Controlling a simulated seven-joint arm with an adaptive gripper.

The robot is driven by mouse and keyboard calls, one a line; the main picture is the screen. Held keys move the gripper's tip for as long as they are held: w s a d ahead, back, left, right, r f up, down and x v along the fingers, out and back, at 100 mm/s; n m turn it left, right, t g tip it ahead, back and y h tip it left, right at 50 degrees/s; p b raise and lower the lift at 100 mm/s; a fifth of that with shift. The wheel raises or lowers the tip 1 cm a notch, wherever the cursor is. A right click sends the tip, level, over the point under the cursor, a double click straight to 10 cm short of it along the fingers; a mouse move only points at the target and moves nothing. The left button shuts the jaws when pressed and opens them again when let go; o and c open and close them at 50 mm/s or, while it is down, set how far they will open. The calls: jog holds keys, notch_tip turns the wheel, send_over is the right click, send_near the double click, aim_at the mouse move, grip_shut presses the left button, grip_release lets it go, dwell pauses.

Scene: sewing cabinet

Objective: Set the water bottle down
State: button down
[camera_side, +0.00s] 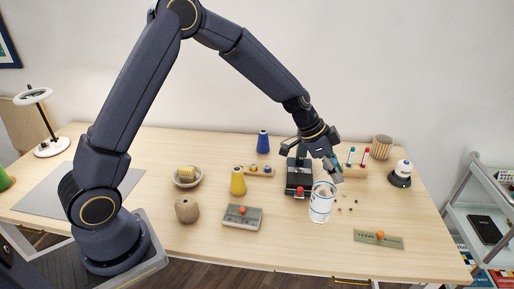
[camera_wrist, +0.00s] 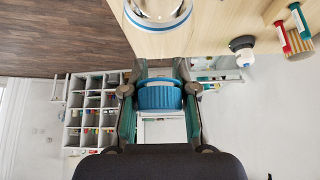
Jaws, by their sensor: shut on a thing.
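My gripper (camera_side: 333,168) is above the right part of the table, shut on the water bottle. In the wrist view, a blue ribbed part of the bottle (camera_wrist: 160,98) sits between the two fingers of my gripper (camera_wrist: 160,112). In the side view the fingers hide most of the bottle, and its full shape and exact tilt cannot be told. A white cylindrical container with dark markings (camera_side: 320,207) stands upright on the table just below my gripper. A round rim (camera_wrist: 158,22) at the top of the wrist view appears to be this container.
A black device (camera_side: 298,180) stands just left of the white container. Behind are a tube rack (camera_side: 354,172), a striped cup (camera_side: 381,147) and a white-domed item (camera_side: 400,173).

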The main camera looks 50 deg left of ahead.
jog(key=w+f, duration=0.3)
jog(key=f, duration=0.3)
jog(key=shift+d+f, duration=0.3)
jog(key=shift+w, duration=0.1)
jog(key=c, duration=0.9)
grip_release()
jog(key=shift+f, duration=0.15)
